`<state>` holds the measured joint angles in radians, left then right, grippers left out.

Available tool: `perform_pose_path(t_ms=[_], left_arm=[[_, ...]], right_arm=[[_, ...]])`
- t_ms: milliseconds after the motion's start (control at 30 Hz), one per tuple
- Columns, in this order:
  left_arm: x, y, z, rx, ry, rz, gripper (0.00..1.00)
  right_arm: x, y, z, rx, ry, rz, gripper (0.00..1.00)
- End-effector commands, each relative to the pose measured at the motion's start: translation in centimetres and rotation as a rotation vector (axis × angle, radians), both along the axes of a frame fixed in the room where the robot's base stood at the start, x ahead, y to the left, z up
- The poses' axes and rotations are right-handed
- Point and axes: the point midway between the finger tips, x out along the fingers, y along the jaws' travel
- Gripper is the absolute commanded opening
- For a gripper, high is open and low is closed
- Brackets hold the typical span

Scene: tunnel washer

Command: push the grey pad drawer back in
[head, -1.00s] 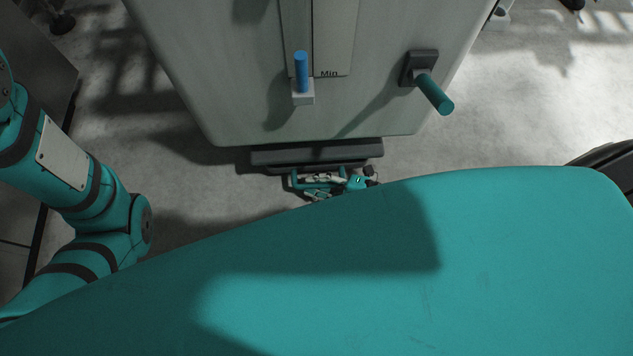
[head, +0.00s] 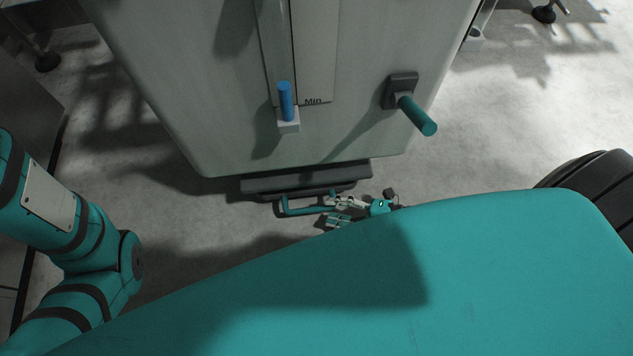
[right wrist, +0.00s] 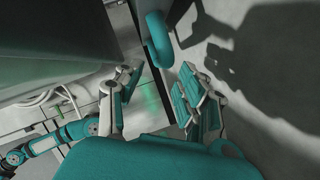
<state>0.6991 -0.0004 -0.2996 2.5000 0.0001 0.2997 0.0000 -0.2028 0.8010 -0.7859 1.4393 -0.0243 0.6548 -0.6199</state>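The grey pad drawer (head: 262,186) shows as a dark grey front below the lower edge of the pale cabinet in the head view. A teal bar handle (head: 300,211) is on its front; it also shows in the right wrist view (right wrist: 157,40). My right gripper (head: 340,213) is beside the handle's right part, partly hidden by my teal body. In the right wrist view my right gripper (right wrist: 158,97) has its fingers wide apart. The handle is beyond and between the fingertips; I cannot tell whether they touch. My left arm shows at left, but its gripper is out of view.
The cabinet (head: 215,120) carries a blue peg (head: 286,101) beside a "Min" mark and a teal knob handle (head: 417,116) sticking out at right. Open floor (head: 510,125) lies to the right. A dark round object (head: 595,182) is at the right edge.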

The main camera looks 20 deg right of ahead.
Motion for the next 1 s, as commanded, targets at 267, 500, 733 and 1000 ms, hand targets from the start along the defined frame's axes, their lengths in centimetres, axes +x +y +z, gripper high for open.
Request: perform_pose_path(t_ms=[267, 500, 733, 1000], left_arm=[[0.0, 0.0, 0.0, 0.001, -0.001, 0.000, 0.29], [0.0, 0.0, 0.0, 0.001, -0.001, 0.000, 0.29], [-0.1, 0.0, 0.0, 0.000, -0.002, 0.000, 0.29], [0.0, 0.0, 0.0, 0.001, -0.001, 0.000, 0.29]], right_arm=[[-2.3, -3.2, 0.8, -0.001, 0.002, -0.001, 0.38], [-2.6, -3.7, 1.0, 0.000, -0.001, 0.000, 0.38], [-2.5, -3.7, 1.0, 0.000, 0.000, -0.001, 0.38], [-2.6, -3.6, 1.0, -0.001, 0.000, -0.001, 0.38]])
